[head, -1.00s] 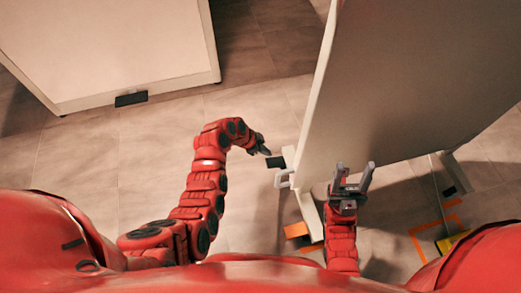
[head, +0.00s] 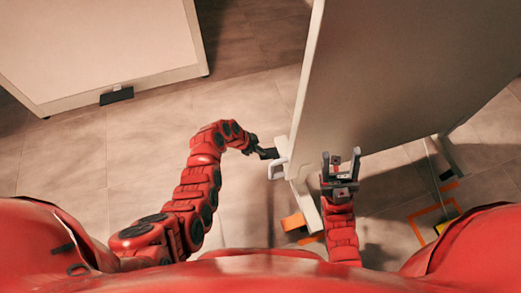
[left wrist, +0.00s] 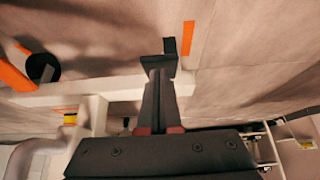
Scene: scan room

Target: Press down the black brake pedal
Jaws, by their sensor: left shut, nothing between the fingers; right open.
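The black brake pedal (head: 270,154) is a small dark plate beside the pale foot of the large tilted panel in the head view. My left gripper (head: 261,150) is shut and empty, with its fingertips at the pedal and partly covering it. In the left wrist view, the closed dark fingers reach up to a black plate (left wrist: 158,65), which looks like the pedal. I cannot tell whether they touch it or whether it is pressed. My right gripper (head: 341,157) is open and empty, in front of the panel's lower edge.
Another pale unit (head: 95,45) with a black pedal (head: 116,96) is at upper left. Tiled floor at left is clear.

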